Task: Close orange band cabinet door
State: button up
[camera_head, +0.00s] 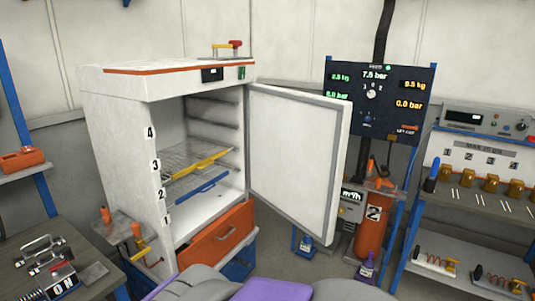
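The white cabinet (122,172) with an orange band (180,67) along its top front stands left of centre. Its door (299,155) is wide open, hinged on the cabinet's right side and swung out to the right, with its inner face toward me. Inside are wire shelves (187,152), one with a yellow front bar (203,163) and one with a blue front bar (202,186). My gripper is not in view; only grey and purple parts of my own body show at the bottom edge.
An orange drawer (216,237) is under the cabinet. A bench with metal clamps (45,260) is at lower left. A dark gauge panel (379,98), an orange cylinder (373,224) and a shelf rack (480,200) stand at right. Purple bottles (367,266) stand near the cylinder's base.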

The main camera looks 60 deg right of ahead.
aim_at(296, 142)
jog(key=k+l, duration=0.1)
jog(key=l, duration=0.5)
jog(key=k+l, duration=0.15)
jog(key=l, duration=0.45)
jog(key=k+l, duration=0.1)
jog(key=l, duration=0.55)
jog(key=k+l, duration=0.1)
jog(key=l, duration=0.5)
jog(key=k+l, duration=0.15)
jog(key=l, duration=0.45)
jog(key=k+l, duration=0.1)
jog(key=l, duration=0.5)
jog(key=k+l, duration=0.1)
jog(key=l, duration=0.5)
jog(key=k+l, duration=0.15)
jog(key=l, duration=0.45)
